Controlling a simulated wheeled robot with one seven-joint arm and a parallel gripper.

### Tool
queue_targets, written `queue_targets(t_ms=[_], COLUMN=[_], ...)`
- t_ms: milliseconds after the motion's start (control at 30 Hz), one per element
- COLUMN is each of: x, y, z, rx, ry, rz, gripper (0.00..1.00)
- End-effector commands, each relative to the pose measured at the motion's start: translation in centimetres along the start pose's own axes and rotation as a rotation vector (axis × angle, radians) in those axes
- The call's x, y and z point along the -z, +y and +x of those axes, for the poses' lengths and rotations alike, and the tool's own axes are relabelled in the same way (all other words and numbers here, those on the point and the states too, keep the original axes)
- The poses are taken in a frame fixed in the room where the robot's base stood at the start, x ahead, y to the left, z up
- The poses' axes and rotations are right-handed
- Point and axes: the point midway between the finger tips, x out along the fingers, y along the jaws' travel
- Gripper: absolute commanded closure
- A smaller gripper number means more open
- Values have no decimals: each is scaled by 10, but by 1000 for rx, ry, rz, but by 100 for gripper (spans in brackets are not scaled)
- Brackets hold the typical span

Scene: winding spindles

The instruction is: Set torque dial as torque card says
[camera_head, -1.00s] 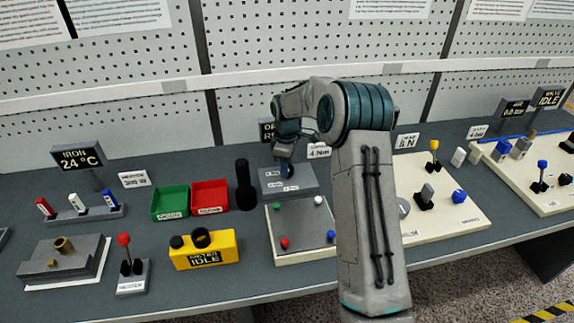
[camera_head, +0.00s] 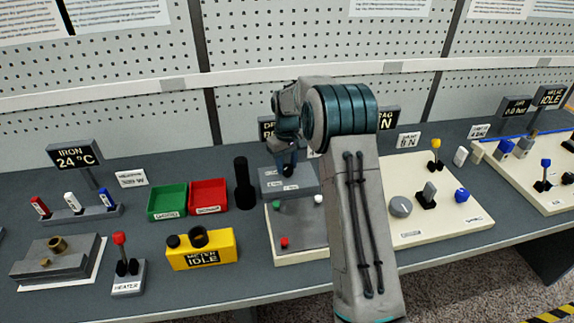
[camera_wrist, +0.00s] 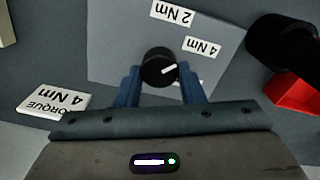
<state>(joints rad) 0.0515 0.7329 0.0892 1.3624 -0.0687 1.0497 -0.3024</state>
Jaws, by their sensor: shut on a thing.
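The torque dial is a round black knob (camera_wrist: 160,68) with a white pointer, on a grey block (camera_wrist: 120,40); the block also shows in the head view (camera_head: 272,180). In the wrist view the pointer is turned right and slightly up, roughly toward the "4 Nm" label (camera_wrist: 203,47). A "2 Nm" label (camera_wrist: 172,12) sits above; a third label is mostly hidden behind a finger. The torque card (camera_wrist: 55,102) reads "TORQUE 4 Nm". My gripper (camera_wrist: 160,80) has its blue fingers shut on the dial, one on each side.
A black upright post (camera_head: 242,183) and a red bin (camera_head: 209,195) stand left of the block. A plate with coloured pegs (camera_head: 300,228) lies in front. My arm hides part of the bench to the right, beside a cream board (camera_head: 440,225).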

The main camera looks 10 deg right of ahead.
Motion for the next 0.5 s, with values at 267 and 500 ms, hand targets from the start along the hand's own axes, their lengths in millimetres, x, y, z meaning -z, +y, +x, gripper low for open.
queue_targets(t_ms=[267, 500], x=[0, 0], y=[1, 1], z=[-1, -1], rx=[-1, 0], ry=[2, 2], rz=[175, 254], gripper=[87, 87])
